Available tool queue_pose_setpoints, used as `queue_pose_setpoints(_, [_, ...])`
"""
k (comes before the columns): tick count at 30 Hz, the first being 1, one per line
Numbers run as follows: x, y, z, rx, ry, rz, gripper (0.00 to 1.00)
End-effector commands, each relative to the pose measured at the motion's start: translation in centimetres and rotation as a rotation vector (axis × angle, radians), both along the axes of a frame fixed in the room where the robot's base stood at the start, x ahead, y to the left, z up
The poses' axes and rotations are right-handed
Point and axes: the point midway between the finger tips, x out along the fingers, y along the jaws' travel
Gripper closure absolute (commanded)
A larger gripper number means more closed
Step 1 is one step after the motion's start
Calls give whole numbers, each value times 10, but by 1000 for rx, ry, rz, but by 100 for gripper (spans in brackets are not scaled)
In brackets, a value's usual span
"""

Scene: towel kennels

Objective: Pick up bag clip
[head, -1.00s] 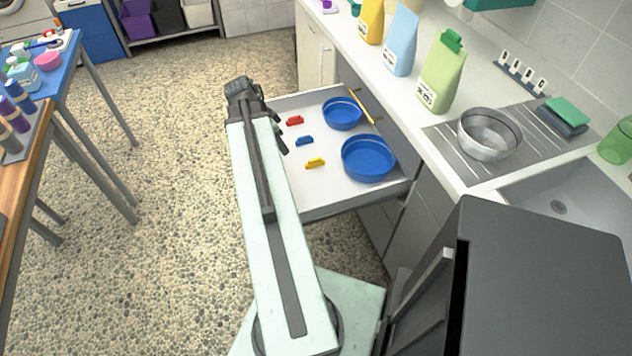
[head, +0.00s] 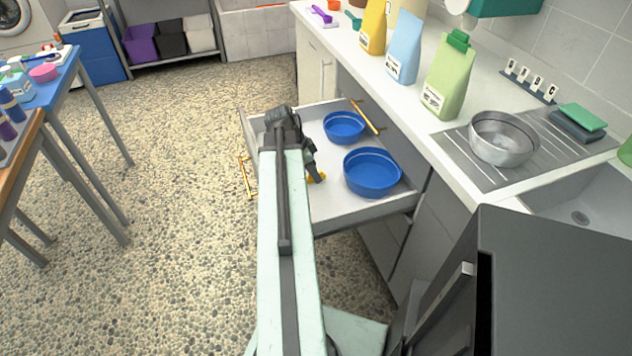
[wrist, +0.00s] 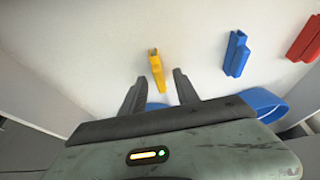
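A yellow bag clip (wrist: 157,72) lies on the white floor of the open drawer (head: 340,206). In the wrist view it sits just ahead of my gripper (wrist: 158,80), roughly in line with the gap between the fingers. The gripper is open and empty. A blue clip (wrist: 236,54) and a red clip (wrist: 304,40) lie to the right in that view. In the head view my gripper (head: 316,176) reaches down over the drawer. The yellow clip (head: 322,177) is partly hidden behind it there; the blue and red clips are hidden by my arm.
Two blue bowls, a smaller one (head: 344,128) and a larger one (head: 373,173), stand in the drawer right of my gripper. The counter above holds a green bag (head: 447,80), a blue bag (head: 404,50) and a metal bowl (head: 502,140). Tables stand at left.

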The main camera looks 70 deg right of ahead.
Motion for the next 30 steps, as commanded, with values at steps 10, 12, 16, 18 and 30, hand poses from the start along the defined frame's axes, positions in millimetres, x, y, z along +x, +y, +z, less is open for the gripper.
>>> queue_pose_setpoints(10, [-4, -3, -12, 0, 0, 1, 77])
queue_pose_setpoints(12, [-4, -3, -12, 0, 0, 0, 96])
queue_pose_setpoints(16, [-4, -3, -12, 0, 0, 0, 100])
queue_pose_setpoints(18, [-4, -3, -11, 0, 0, 0, 100])
queue_pose_setpoints(30, [-4, -3, 17, 0, 0, -1, 100])
